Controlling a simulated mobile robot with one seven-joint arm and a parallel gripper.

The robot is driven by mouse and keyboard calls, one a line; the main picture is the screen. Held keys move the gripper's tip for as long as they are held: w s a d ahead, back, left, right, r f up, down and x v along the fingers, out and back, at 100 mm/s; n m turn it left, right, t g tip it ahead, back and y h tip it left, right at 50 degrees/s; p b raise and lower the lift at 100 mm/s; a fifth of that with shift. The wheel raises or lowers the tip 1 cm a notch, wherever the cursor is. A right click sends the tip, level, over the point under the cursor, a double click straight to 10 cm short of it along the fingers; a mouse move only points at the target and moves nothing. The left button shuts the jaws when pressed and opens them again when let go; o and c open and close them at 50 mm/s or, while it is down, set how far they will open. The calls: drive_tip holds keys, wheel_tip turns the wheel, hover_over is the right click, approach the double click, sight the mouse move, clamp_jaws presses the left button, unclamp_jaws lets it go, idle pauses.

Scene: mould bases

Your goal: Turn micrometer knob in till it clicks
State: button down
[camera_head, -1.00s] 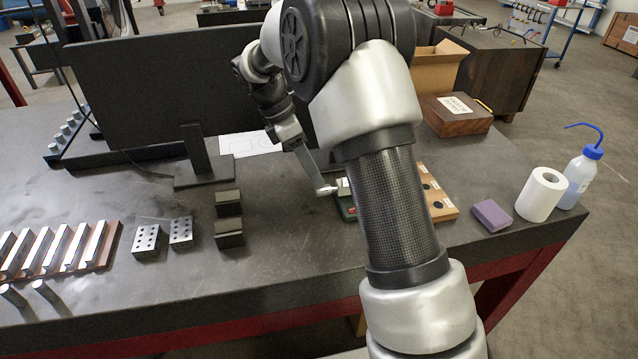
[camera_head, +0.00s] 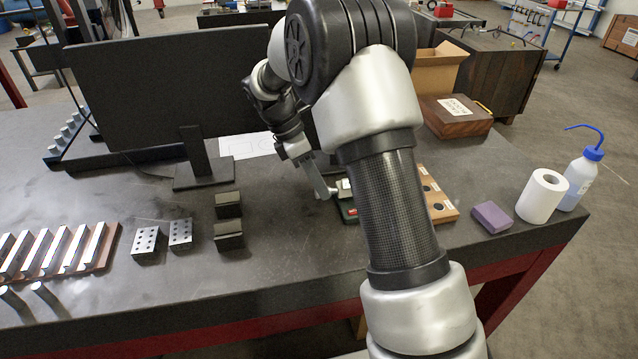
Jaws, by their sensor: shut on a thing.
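The micrometer is mostly hidden behind my arm. A small silver end, which looks like its knob (camera_head: 328,194), shows just left of my forearm, by a dark green case or stand (camera_head: 348,211). My gripper (camera_head: 322,190) reaches down to this silver end from the upper left, and a pale flat finger meets it. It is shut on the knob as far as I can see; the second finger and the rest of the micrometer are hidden.
Two dark blocks (camera_head: 228,236) and two drilled blocks (camera_head: 181,233) lie to the left. A wooden board (camera_head: 440,205), purple block (camera_head: 492,216), paper roll (camera_head: 541,195) and wash bottle (camera_head: 582,178) are at right. The front middle of the table is clear.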

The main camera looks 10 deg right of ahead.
drive_tip(key=shift+b, duration=0.3)
